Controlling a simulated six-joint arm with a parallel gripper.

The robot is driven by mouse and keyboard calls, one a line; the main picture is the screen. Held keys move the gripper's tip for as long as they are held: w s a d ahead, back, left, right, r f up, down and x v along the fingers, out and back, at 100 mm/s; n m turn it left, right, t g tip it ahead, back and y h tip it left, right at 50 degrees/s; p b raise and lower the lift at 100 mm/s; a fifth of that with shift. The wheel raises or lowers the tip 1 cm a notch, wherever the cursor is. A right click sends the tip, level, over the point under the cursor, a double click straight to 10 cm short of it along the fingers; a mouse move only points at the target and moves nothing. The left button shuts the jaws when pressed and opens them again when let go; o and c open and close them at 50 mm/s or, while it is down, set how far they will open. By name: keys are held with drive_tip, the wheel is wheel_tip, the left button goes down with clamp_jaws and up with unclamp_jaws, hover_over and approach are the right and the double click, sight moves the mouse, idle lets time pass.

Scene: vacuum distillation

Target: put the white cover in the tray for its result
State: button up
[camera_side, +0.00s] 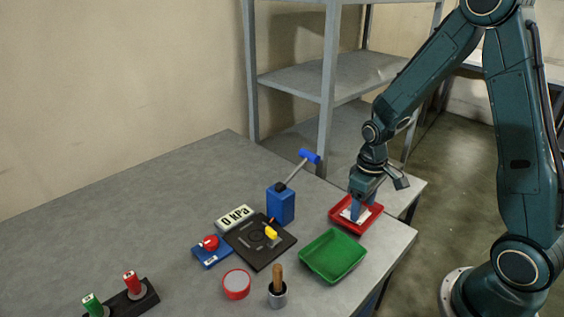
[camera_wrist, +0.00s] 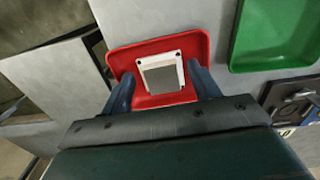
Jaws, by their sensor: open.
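The white cover (camera_wrist: 178,56), a square plate with a grey middle, lies in the red tray (camera_wrist: 125,58). In the side view the cover (camera_side: 346,214) shows as a small white patch beside the fingers, partly hidden by them. My gripper (camera_wrist: 162,73) is open, with one blue finger on each side of the cover. In the side view my gripper (camera_side: 357,213) points down into the red tray (camera_side: 373,220). I cannot tell whether the fingers touch the cover. A green tray (camera_side: 335,256) stands empty next to the red one. A "0 kPa" sign (camera_side: 235,217) stands on the table.
A black plate (camera_side: 258,243) with a yellow part lies left of the trays. A blue block (camera_side: 281,205) with a tilted blue-headed lever stands behind it. A red-rimmed disc (camera_side: 237,284) and a metal cup (camera_side: 278,295) are in front.

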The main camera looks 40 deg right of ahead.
sight(362, 213)
wheel_tip(362, 213, up, 11)
idle(0.6)
drive_tip(key=shift+r, duration=0.2)
idle(0.4)
drive_tip(key=s+a+r+t, duration=0.5)
drive_tip(key=s+a+r, duration=0.3)
drive_tip(key=s+r, duration=0.3)
drive_tip(key=shift+s+a+r+m+t, duration=0.2)
drive_tip(key=shift+s+r+m+t, duration=0.15)
drive_tip(key=shift+s, duration=1.4)
